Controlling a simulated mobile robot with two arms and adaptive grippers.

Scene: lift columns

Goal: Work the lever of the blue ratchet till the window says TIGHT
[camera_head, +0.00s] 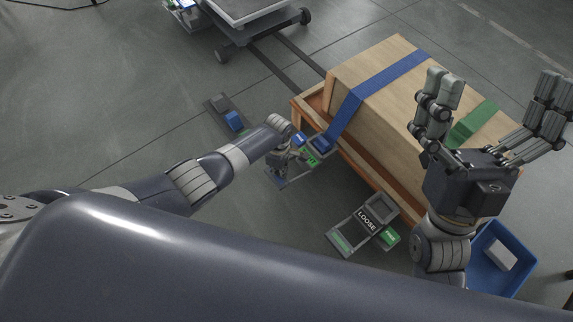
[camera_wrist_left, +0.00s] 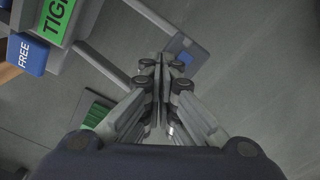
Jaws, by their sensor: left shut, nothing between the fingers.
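The blue ratchet (camera_head: 321,143) sits at the near left side of the wooden crate, on the blue strap. Its window (camera_head: 312,157) is green; in the left wrist view the green window (camera_wrist_left: 56,18) shows "TIGH", cut by the frame edge. A blue FREE tab (camera_wrist_left: 27,53) is beside it. The grey lever frame (camera_wrist_left: 150,14) reaches out to a blue-grey end plate (camera_wrist_left: 190,58). My left gripper (camera_wrist_left: 162,65) is shut and empty near that plate; contact cannot be told. My right gripper (camera_head: 490,105) is open and empty, raised over the crate's right side.
A second ratchet (camera_head: 367,219) reads LOOSE, with a green tab, at the crate's near side. The crate (camera_head: 375,75) stands on an orange-brown pallet (camera_head: 350,158). A blue bin (camera_head: 487,283) is lower right. A dark floor piece (camera_head: 219,104) and a cart (camera_head: 245,12) lie beyond.

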